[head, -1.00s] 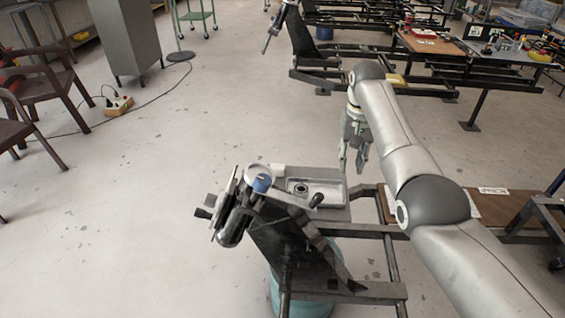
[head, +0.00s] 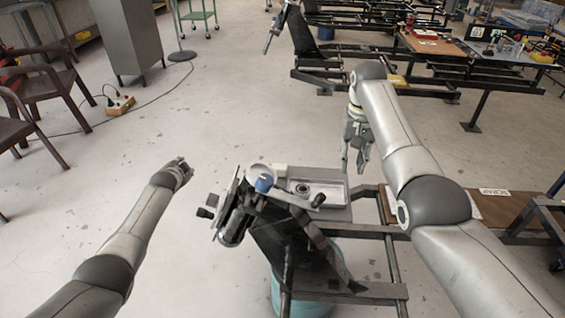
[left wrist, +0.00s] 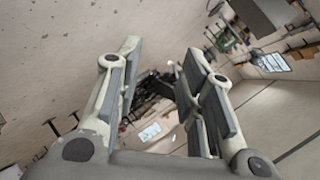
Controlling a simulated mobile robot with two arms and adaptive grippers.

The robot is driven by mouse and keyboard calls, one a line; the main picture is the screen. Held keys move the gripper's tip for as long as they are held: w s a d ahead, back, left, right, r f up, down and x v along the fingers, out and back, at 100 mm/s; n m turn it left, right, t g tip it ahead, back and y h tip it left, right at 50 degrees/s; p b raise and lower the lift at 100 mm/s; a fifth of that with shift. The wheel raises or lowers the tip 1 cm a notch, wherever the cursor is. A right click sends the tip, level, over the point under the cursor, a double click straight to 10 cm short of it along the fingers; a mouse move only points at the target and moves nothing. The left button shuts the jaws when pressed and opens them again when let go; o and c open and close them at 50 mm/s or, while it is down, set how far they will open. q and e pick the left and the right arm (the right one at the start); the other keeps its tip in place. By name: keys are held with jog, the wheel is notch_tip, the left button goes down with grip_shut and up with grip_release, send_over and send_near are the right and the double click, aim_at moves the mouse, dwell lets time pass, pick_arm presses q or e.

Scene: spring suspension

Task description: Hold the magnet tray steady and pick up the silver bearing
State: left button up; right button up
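The magnet tray (head: 330,187) is a shallow light-grey metal tray on the bench top. The silver bearing (head: 303,189), a small ring with a dark centre, lies in its left part. My right gripper (head: 353,168) points down above and behind the tray's right end. Its fingers are apart with nothing visible between them. My left gripper (head: 182,170) is left of the bench, over bare floor and well away from the tray. In the left wrist view its fingers (left wrist: 163,62) are spread wide and empty; neither tray nor bearing can be made out there.
A metal fixture with a blue cap (head: 264,184) stands directly left of the tray. A black knob (head: 318,200) sticks up at the tray's front edge. A brown board (head: 470,205) with a SCRAP label lies to the right.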

pick_arm(q)
jog(key=d+r+m+g+h, duration=0.1)
jog(key=d+g+h, duration=0.2)
jog(key=d, duration=0.9)
jog(key=s+d+r+m+g+h, duration=0.2)
jog(key=s+d+r, duration=0.1)
jog(key=d, duration=0.4)
jog(key=s+d+r+m+g+h, duration=0.1)
jog(key=s+d+r+m+g, duration=0.2)
jog(key=d+r, duration=0.2)
jog(key=s+d+r+m+g+h, duration=0.2)
jog(key=d+r, duration=0.3)
jog(key=d, duration=0.6)
jog(key=shift+s+m+g+h, duration=0.3)
jog(key=shift+s+m+g, duration=0.4)
jog(key=shift+s, duration=0.1)
pick_arm(e)
notch_tip(320, 180, down, 11)
jog(key=shift+r, duration=0.1)
grip_shut()
